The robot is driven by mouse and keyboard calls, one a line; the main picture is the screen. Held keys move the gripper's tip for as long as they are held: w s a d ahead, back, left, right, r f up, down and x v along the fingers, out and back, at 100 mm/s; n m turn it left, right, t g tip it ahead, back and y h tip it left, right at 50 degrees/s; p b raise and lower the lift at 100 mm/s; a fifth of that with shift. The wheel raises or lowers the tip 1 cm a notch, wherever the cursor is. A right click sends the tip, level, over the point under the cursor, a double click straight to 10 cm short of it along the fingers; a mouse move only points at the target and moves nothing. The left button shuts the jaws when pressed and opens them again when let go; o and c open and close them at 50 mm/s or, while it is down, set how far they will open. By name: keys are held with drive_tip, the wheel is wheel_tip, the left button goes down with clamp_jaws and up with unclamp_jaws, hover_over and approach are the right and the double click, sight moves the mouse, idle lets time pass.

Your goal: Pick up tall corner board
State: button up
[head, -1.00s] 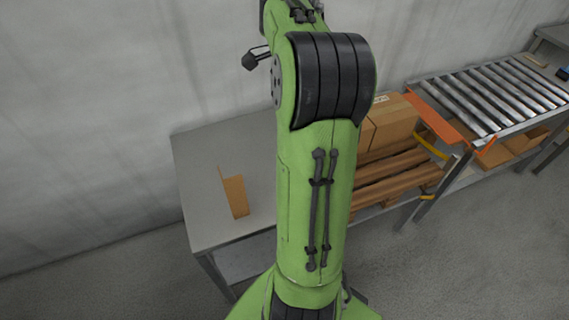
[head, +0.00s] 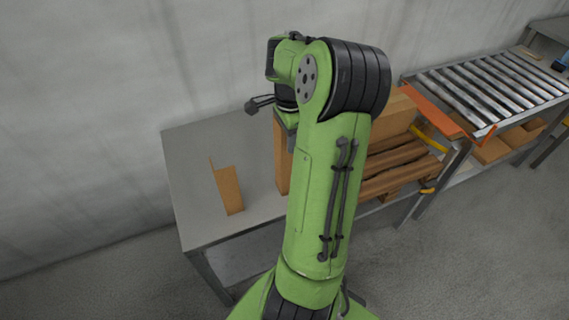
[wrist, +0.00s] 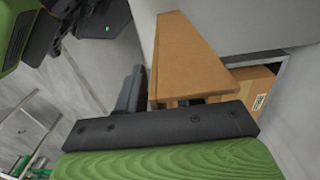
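A tall brown corner board (head: 282,165) stands upright on the grey table, just left of my arm in the head view; my arm hides part of it. In the wrist view a brown board (wrist: 188,55) fills the space right in front of my gripper (wrist: 155,90). One dark finger shows left of this board, and a small dark part shows at its near edge. Whether the fingers touch or clasp it cannot be seen. A shorter brown corner board (head: 229,190) stands apart on the table, further left.
The grey table (head: 190,150) is bare around the shorter board. To the right are a cardboard box (head: 397,112), stacked brown lengths (head: 395,170) and a roller conveyor (head: 485,88) with an orange edge. A grey wall stands behind.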

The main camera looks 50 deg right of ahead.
drive_tip(key=shift+r, duration=0.1)
clamp_jaws()
